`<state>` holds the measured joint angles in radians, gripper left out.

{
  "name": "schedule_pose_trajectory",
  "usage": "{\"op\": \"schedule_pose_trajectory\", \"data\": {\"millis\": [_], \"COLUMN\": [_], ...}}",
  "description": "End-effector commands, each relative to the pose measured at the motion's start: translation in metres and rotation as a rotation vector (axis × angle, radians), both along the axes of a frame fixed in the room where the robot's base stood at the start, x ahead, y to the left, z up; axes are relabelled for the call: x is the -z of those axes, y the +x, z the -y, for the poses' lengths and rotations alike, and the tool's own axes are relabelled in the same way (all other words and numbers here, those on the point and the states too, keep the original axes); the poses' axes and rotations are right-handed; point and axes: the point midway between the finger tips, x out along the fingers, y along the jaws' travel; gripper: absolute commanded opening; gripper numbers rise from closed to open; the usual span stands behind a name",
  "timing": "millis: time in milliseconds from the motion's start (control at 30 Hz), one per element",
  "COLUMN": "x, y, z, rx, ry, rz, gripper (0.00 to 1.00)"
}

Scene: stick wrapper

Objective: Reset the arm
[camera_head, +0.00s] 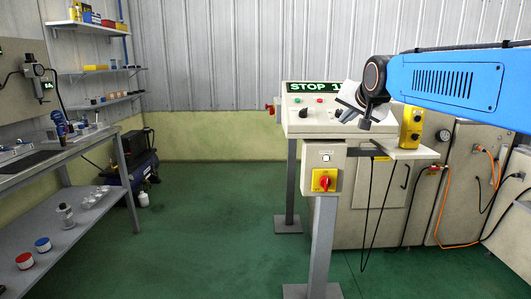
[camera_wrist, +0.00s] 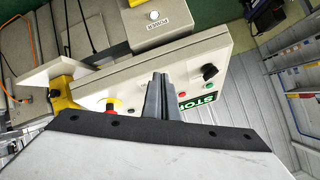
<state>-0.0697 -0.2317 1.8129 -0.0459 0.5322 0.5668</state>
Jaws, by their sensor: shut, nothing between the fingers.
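My blue arm (camera_head: 455,82) reaches in from the right in the head view. My gripper (camera_head: 366,122) hangs at its end, in front of the right part of the cream control panel (camera_head: 308,122). In the wrist view my gripper (camera_wrist: 160,82) is shut with nothing between its fingers, and the panel (camera_wrist: 200,62) lies behind it. The fingers hide part of the panel and of its green STOP display (camera_wrist: 205,99). I cannot tell the gap between fingertips and panel.
A grey box with a red-and-yellow switch (camera_head: 324,180) stands on a post before the panel. A yellow device (camera_head: 411,127) stands right of the gripper. Cream cabinets (camera_head: 463,180) are at right, a workbench (camera_head: 75,155) at left. The green floor (camera_head: 205,220) between is clear.

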Motion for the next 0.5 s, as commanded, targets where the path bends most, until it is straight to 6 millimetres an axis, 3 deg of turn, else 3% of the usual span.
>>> {"op": "schedule_pose_trajectory", "data": {"millis": [33, 500], "x": [0.015, 0.177], "y": [-0.024, -0.234], "z": [0.004, 0.029], "rx": [-0.009, -0.17], "ry": [-0.024, -0.242], "rz": [-0.031, -0.351], "gripper": [0.0, 0.0]}}
